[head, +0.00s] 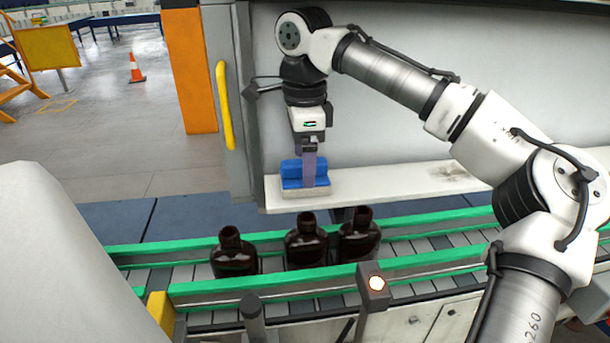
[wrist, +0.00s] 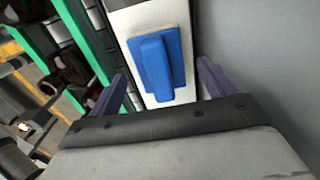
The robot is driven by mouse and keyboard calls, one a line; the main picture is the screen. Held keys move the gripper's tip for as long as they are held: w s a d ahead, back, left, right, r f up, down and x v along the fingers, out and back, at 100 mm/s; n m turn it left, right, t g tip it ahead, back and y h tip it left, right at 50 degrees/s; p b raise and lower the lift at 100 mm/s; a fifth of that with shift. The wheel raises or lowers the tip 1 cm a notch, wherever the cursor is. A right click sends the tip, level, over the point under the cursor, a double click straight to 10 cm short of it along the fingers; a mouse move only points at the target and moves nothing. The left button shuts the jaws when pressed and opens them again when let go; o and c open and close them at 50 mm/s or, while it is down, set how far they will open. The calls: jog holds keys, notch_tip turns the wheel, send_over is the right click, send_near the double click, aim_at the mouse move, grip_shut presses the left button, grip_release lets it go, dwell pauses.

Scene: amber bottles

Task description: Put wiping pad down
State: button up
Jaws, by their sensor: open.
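The wiping pad (head: 291,174) is a blue block with a raised grip and a pale underside. It rests on the white ledge (head: 390,183) near the ledge's left end. In the wrist view the blue pad (wrist: 152,62) lies flat on the ledge, between and beyond the two purple fingers. My gripper (head: 309,180) points down at the pad in the head view, with a finger in front of the blue part. In the wrist view my gripper (wrist: 162,82) is open, with its fingers spread to either side of the pad's grip. Whether a finger touches the pad is unclear.
Three dark amber bottles (head: 306,240) stand on the conveyor (head: 420,250) in front of the ledge, between green rails (head: 420,262). A grey machine wall (head: 400,130) rises behind the ledge. A yellow handle (head: 225,105) is at the left. The ledge right of the pad is mostly clear.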

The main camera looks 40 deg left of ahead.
jog(key=shift+a+r, duration=0.1)
jog(key=shift+r, duration=1.95)
jog(key=shift+f, duration=0.1)
